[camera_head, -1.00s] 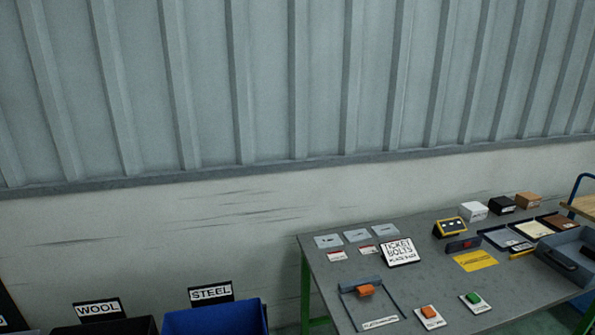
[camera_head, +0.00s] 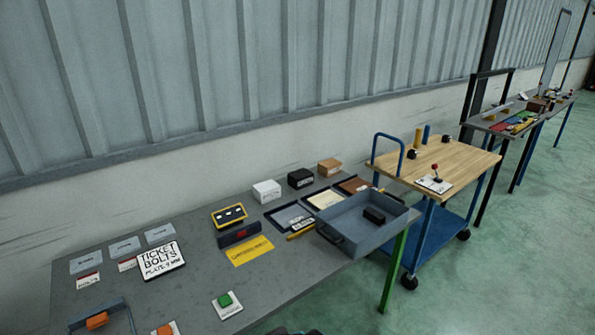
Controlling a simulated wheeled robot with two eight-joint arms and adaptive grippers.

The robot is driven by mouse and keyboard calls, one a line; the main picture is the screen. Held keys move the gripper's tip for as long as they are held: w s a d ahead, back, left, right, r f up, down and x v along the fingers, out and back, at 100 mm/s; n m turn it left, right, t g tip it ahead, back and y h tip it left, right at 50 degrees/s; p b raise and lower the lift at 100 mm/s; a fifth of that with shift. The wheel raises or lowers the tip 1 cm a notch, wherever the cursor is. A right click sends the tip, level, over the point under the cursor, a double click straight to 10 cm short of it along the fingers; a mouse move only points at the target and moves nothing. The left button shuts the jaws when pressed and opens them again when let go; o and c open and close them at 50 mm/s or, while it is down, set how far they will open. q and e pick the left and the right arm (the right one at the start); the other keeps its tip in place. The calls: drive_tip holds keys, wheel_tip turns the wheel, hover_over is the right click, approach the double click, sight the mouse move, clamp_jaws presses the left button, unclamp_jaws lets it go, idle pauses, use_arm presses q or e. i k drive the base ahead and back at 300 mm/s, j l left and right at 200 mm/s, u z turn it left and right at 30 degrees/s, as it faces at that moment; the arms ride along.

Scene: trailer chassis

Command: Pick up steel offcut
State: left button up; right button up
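I cannot make out a piece that is clearly the steel offcut. Several thin light-grey plates (camera_head: 125,246) lie at the back left of the grey workbench (camera_head: 200,280), with small red-and-white labels in front of them. A grey open tray (camera_head: 345,243) at the bench's right end holds a small black block (camera_head: 374,215). Neither of my grippers can be made out. A dark shape is cut off at the bottom edge, and I cannot tell what it is.
A ticket sign (camera_head: 161,261), a green button (camera_head: 226,300) and an orange-handled fixture (camera_head: 97,320) stand on the bench. A wooden-topped blue trolley (camera_head: 440,155) is to its right, with a farther table (camera_head: 515,120) behind. Green floor is open at right.

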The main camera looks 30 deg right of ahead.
sight(374, 216)
drive_tip(key=l, duration=0.5)
drive_tip(key=i+l+z, duration=0.1)
drive_tip(key=l, duration=0.9)
drive_tip(key=i+l+z, duration=0.1)
drive_tip(key=l, duration=0.4)
drive_tip(key=i+l, duration=0.15)
drive_tip(key=l, duration=0.35)
drive_tip(key=l+z, duration=0.1)
drive_tip(key=l, duration=0.4)
drive_tip(key=i+l, duration=0.15)
drive_tip(key=l, duration=0.35)
drive_tip(key=i+l, duration=0.35)
drive_tip(key=l, duration=0.15)
drive_tip(key=i+l+z, duration=0.1)
drive_tip(key=i+l, duration=0.2)
drive_tip(key=l, duration=0.2)
